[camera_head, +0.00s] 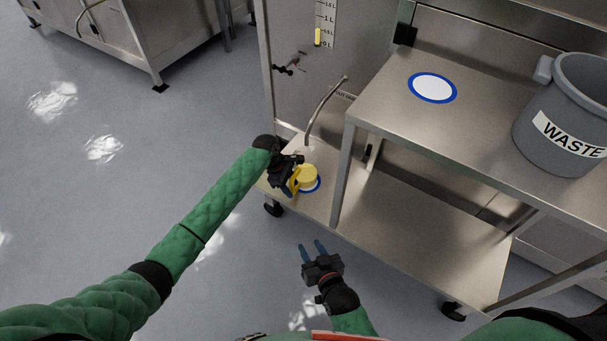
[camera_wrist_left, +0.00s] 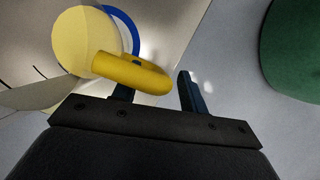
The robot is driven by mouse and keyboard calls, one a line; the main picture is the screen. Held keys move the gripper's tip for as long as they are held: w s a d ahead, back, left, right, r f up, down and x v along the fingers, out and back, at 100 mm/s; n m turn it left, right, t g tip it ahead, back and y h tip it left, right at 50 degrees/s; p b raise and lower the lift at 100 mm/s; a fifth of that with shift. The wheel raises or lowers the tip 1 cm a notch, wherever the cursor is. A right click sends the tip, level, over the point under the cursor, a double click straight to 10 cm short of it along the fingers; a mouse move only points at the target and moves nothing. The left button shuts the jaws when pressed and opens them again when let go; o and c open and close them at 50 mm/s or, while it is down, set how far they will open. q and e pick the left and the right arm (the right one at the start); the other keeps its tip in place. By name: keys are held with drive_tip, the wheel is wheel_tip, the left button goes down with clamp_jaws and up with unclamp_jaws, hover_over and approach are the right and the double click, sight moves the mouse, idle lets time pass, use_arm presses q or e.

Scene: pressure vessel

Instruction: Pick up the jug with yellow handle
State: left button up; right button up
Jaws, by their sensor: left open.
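The jug (camera_head: 309,177) with its yellow handle (camera_head: 294,181) stands on the blue-ringed white mark (camera_head: 314,187) on the low shelf. My left gripper (camera_head: 289,172) is open right at the handle side of the jug. In the left wrist view the jug (camera_wrist_left: 82,42) is at the upper left, and its handle (camera_wrist_left: 135,72) reaches toward my open left jaws (camera_wrist_left: 156,84). The handle covers part of the left finger, so I cannot tell whether it lies fully between the fingers. My right gripper (camera_head: 312,246) is open and empty, lower down in front of the shelf.
A grey waste bin (camera_head: 566,125) and an empty blue-ringed mark (camera_head: 432,88) are on the upper steel table (camera_head: 470,130). A table leg (camera_head: 342,178) stands close right of the jug. A bent metal pipe (camera_head: 322,108) rises behind it. The floor at left is clear.

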drive_tip(key=shift+r, duration=0.15)
use_arm(q)
clamp_jaws()
drive_tip(key=shift+r, duration=0.15)
